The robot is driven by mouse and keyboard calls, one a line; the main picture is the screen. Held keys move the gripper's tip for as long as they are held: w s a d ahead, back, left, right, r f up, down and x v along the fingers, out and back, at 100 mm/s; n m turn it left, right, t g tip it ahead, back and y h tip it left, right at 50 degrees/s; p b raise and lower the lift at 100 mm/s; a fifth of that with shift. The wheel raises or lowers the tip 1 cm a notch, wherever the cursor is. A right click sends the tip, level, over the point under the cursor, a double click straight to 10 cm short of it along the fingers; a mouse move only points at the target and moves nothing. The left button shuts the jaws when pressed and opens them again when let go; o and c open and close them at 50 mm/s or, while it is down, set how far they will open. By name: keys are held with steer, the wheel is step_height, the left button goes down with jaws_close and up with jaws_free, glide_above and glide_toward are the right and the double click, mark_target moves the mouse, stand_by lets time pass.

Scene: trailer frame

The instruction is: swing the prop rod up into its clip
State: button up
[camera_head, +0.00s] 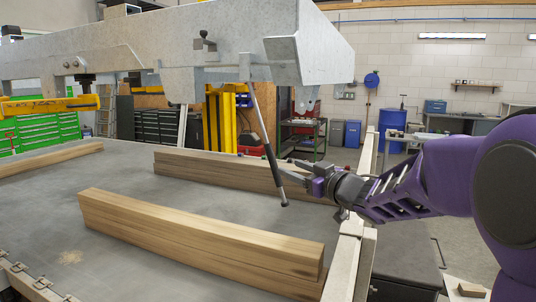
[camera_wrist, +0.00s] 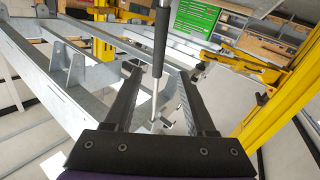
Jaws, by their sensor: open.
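The prop rod (camera_head: 260,125) is a thin grey rod with a black grip sleeve. It hangs from the galvanised trailer frame (camera_head: 230,40), slanting down to the right, its lower end free above the table. In the wrist view the rod (camera_wrist: 160,40) runs between the spread fingers of my gripper (camera_wrist: 157,72), with a gap visible on each side. A small dark bracket (camera_head: 205,42) sits on the frame's beam; I cannot tell whether it is the clip.
Timber beams (camera_head: 200,240) lie on the grey table (camera_head: 120,180), one in front and one (camera_head: 215,168) behind the rod. The frame overhangs the space above my gripper. A pale rail (camera_head: 345,260) runs along the table's right side. Yellow posts (camera_head: 222,120) stand behind.

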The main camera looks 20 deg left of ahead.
mark_target(267, 142)
steer(key=x, duration=1.3)
steer(key=shift+p, duration=0.45)
steer(key=shift+w+d, duration=0.1)
steer(key=shift+c, duration=0.3)
jaws_close()
